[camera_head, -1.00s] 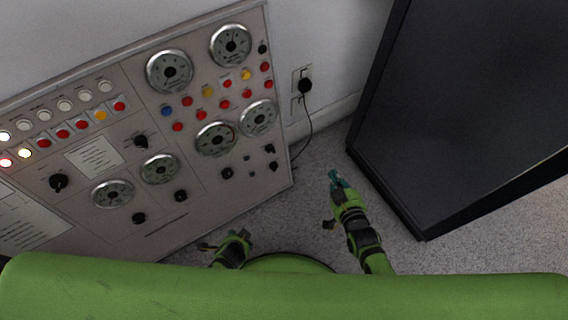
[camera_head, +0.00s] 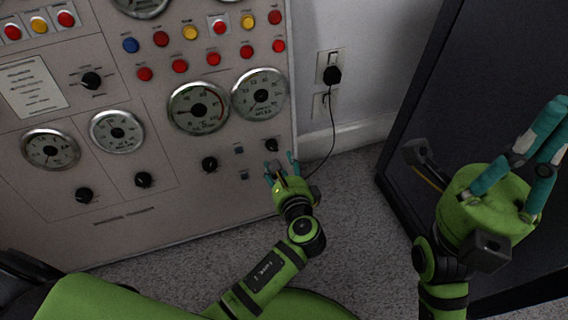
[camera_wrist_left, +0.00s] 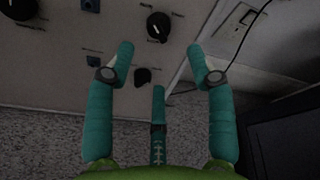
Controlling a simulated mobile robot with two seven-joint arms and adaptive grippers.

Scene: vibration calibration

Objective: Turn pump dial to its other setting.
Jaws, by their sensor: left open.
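The control panel (camera_head: 120,235) carries several black dials. Their labels are too small to read, so I cannot tell which is the pump dial. My left gripper (camera_head: 281,160) is open and empty at the panel's lower right edge, beside a small black dial (camera_head: 271,144). In the left wrist view, the open teal fingers (camera_wrist_left: 164,62) point toward the panel. A dial with a white mark (camera_wrist_left: 158,27) lies beyond the fingertips, and a lower black knob (camera_wrist_left: 142,77) shows between the fingers. No contact is visible. My right gripper (camera_head: 548,130) is open and empty at the far right.
Round gauges (camera_head: 198,107) and red buttons (camera_head: 180,66) sit above the dials. A wall outlet (camera_head: 330,66) with a black plug and hanging cord is right of the panel. A dark cabinet (camera_head: 405,120) stands at the right. Carpet (camera_head: 345,190) lies between.

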